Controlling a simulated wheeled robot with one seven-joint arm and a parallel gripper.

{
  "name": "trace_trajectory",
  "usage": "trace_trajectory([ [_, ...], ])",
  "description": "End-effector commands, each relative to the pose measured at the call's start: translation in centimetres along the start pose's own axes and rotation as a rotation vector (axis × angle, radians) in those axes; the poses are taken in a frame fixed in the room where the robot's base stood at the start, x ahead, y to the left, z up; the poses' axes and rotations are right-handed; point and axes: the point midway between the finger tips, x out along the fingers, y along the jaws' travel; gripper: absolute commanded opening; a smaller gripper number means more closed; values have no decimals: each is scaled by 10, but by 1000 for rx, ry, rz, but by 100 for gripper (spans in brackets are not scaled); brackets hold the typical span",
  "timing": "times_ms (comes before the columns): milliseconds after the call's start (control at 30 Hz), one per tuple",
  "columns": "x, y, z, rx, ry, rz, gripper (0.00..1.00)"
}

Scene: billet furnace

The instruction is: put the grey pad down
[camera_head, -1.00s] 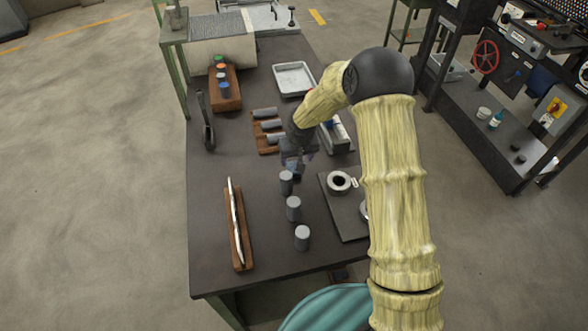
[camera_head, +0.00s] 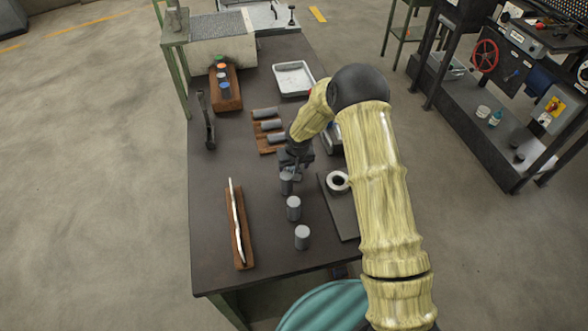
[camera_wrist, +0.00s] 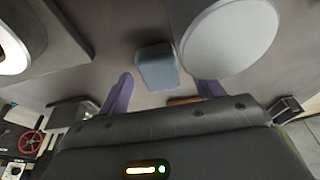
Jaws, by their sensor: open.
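The grey pad, a small blue-grey block (camera_wrist: 157,67), shows in the wrist view ahead of the gap between my fingers. It is apart from both fingers and looks to be on the dark tabletop, though its contact with it is hard to judge. My gripper (camera_wrist: 164,88) is open, with its two purple fingers spread. In the head view my gripper (camera_head: 293,166) is low over the table beside the farthest standing grey cylinder (camera_head: 287,186). A large round grey cylinder top (camera_wrist: 230,38) is close to the right finger in the wrist view. The pad is mostly hidden in the head view.
Two more grey cylinders (camera_head: 294,208) stand nearer on the table (camera_head: 262,270). A dark plate with a white ring (camera_head: 338,181) lies to the right. A wooden rack with lying cylinders (camera_head: 268,125) is behind. A wooden strip with a white rod (camera_head: 238,225) lies left.

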Motion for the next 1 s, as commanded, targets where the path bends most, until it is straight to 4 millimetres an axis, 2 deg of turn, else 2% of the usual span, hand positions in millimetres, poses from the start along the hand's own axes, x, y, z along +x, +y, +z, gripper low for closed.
trace_trajectory([
  [133,0,0,0,0,0,0,66],
  [167,0,0,0,0,0,0,62],
  [300,0,0,0,0,0,0,35],
  [400,0,0,0,0,0,0,19],
  [467,0,0,0,0,0,0,19],
  [500,0,0,0,0,0,0,15],
  [767,-2,0,-1,0,1,0,15],
  [867,-8,1,-3,2,2,1,15],
  [1000,-26,1,-8,2,4,0,15],
])
